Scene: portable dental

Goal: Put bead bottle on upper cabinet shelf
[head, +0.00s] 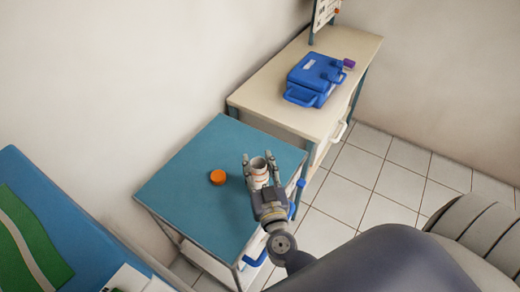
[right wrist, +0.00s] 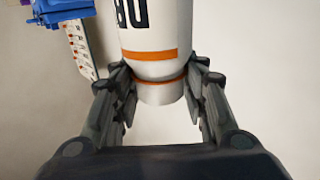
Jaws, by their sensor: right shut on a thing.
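The bead bottle (head: 258,170), a white cylinder with orange bands, is held between the fingers of my right gripper (head: 261,163) above the teal-topped cart. The right wrist view shows the bottle (right wrist: 157,42) with dark lettering. The two fingers of the gripper (right wrist: 160,88) close on its lower part from both sides. My left gripper is not in view. I cannot make out an upper cabinet shelf in either view.
An orange round item (head: 218,177) lies on the teal cart top (head: 185,190). A beige-topped cabinet (head: 268,88) behind it carries a blue case (head: 316,75) and a post with a panel (head: 325,12). A blue bed (head: 60,215) is at left. Tiled floor (head: 385,180) is open at right.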

